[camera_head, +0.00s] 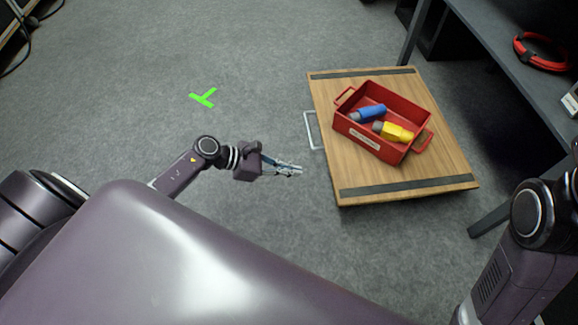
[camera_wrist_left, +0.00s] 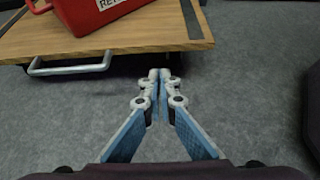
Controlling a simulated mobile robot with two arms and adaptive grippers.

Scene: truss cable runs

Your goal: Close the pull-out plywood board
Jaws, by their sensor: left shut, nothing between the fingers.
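The plywood board (camera_head: 450,155) is pulled out from under the grey workbench, with two dark strips across it. A pale metal handle (camera_head: 311,131) is on its left edge. In the left wrist view the board (camera_wrist_left: 150,35) is at the upper left, with its handle (camera_wrist_left: 68,68) on the near edge. My left gripper (camera_head: 299,170) is shut and empty, just left of the board and a little below the handle in the head view. In the wrist view its closed fingertips (camera_wrist_left: 160,74) are right of the handle, apart from it. My right gripper is not in view.
A red tote (camera_head: 365,146) sits on the board, holding a blue item (camera_head: 368,113) and a yellow item (camera_head: 397,133). A red cable coil (camera_head: 541,52) lies on the grey workbench (camera_head: 500,40). Green tape (camera_head: 204,97) marks the open carpet at left.

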